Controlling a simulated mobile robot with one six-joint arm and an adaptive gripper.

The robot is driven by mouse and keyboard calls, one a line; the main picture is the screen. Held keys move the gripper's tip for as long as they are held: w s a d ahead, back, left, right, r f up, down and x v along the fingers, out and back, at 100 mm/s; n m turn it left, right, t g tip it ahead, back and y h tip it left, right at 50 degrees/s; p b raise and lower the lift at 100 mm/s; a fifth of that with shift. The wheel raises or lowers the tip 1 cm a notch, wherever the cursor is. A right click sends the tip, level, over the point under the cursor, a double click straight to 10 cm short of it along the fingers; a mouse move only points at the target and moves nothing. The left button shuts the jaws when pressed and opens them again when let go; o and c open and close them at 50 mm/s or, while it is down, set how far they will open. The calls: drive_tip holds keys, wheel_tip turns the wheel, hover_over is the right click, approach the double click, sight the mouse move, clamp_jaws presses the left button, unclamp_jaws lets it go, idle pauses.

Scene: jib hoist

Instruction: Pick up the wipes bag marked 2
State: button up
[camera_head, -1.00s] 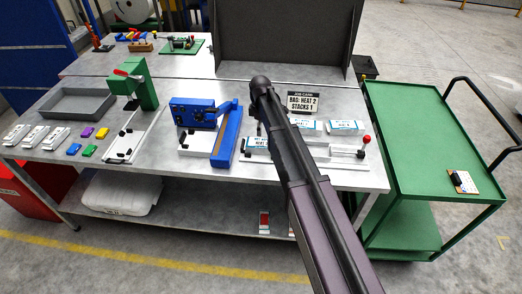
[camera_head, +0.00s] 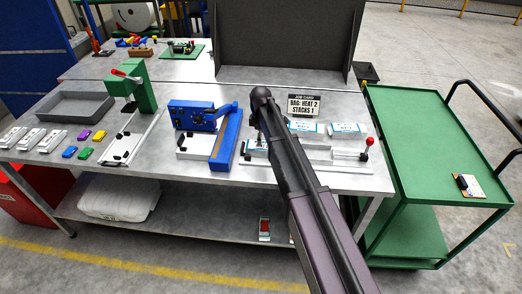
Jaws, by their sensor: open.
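Several small white and blue packets, which look like the wipes bags, lie on the right part of the steel bench (camera_head: 330,183). One packet (camera_head: 347,129) is at the right, and another (camera_head: 312,127) is left of it, just below the job card. My gripper is hidden behind the arm.
The job card (camera_head: 304,105) reads "BAG: HEAT 2 STACKS 1". A blue sealer (camera_head: 200,117) stands left of the arm. A red-knobbed lever (camera_head: 369,143) is at the right.

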drive_tip(key=shift+f, duration=0.15)
drive_tip(key=shift+w+f+b, duration=0.1)
drive_tip(key=shift+f+b, duration=2.4)
drive_tip(key=shift+b, duration=0.1)
drive_tip(key=c, duration=0.9)
drive_tip(key=shift+o, duration=0.2)
drive_tip(key=shift+r, duration=0.25)
wheel_tip(320, 180, up, 10)
drive_tip(key=p, duration=1)
drive_tip(key=shift+f, duration=0.2)
